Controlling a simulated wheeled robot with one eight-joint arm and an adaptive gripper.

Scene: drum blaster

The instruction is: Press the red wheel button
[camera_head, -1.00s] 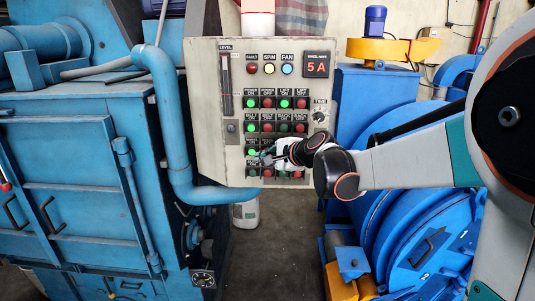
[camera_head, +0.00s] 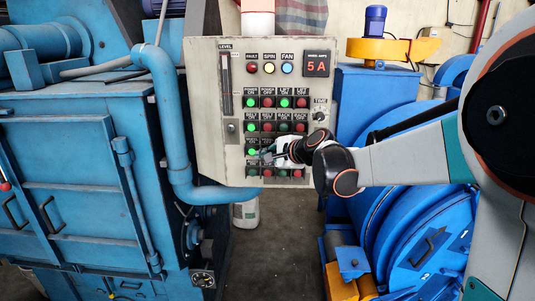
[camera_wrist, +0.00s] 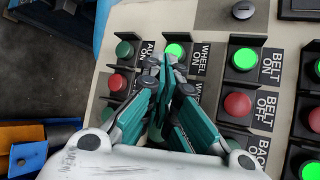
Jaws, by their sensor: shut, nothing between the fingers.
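The control panel (camera_head: 216,110) carries rows of green and red buttons. The lit green wheel-on button (camera_wrist: 175,52) shows just past my fingertips in the wrist view, and is also lit in the head view (camera_head: 252,152). Beside it is the partly covered second wheel label (camera_wrist: 197,88). The red wheel button itself is hidden behind my fingers, so I cannot tell whether they touch it. My gripper (camera_wrist: 161,68) is shut and empty, its teal fingers over that part of the panel. In the head view my gripper (camera_head: 267,156) is at the panel's lower rows.
The red belt-off button (camera_wrist: 237,104) and lit belt-on button (camera_wrist: 243,59) are close beside the fingers. Another red button (camera_wrist: 117,82) is on the other side. A blue pipe (camera_head: 170,120) runs left of the panel; a blue drum machine (camera_head: 390,215) stands right.

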